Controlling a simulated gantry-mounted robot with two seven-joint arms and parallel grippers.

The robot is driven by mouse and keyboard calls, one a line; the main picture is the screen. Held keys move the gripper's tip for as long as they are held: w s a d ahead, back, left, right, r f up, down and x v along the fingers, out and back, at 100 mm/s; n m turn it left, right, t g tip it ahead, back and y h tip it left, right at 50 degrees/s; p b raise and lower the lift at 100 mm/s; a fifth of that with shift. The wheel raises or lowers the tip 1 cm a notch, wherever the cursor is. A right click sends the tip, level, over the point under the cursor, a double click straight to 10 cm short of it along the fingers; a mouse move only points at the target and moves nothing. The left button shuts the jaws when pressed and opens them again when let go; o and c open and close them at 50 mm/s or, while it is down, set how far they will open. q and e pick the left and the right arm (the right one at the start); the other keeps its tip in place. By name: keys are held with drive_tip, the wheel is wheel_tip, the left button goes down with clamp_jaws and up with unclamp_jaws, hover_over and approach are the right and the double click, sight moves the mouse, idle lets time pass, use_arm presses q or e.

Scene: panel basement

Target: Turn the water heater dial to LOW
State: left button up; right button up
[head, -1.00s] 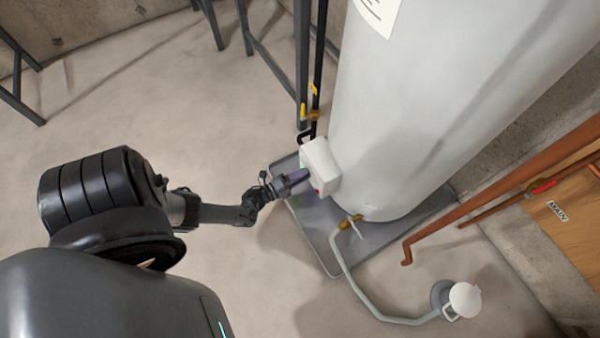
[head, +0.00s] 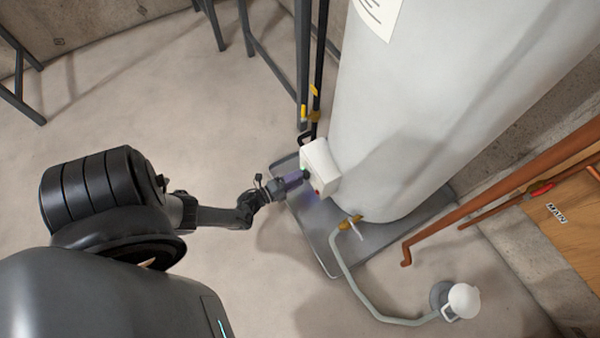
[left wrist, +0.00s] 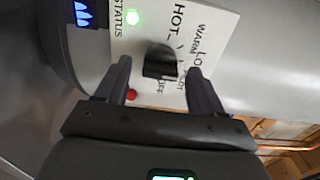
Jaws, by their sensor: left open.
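The water heater (head: 410,110) is a large white tank, with a white control box (head: 318,160) low on its left side. In the left wrist view the box's panel (left wrist: 140,45) reads STATUS, HOT, WARM, OFF and a partly hidden LOW. The black dial (left wrist: 159,62) sits among these labels; I cannot tell which one it points to. My left gripper (head: 302,175) is at the box. In the left wrist view its open fingers (left wrist: 158,70) are on either side of the dial, with visible gaps. My right gripper is not in view.
A green light (left wrist: 133,17) and a red button (left wrist: 131,94) are on the panel. The tank stands in a grey drain pan (head: 325,255). A pale hose (head: 350,285) and copper pipes (head: 480,200) are to the right.

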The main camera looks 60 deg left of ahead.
use_arm(q)
drive_tip(key=s+p, duration=0.1)
drive_tip(key=s, duration=0.8)
drive_tip(key=shift+d, duration=0.15)
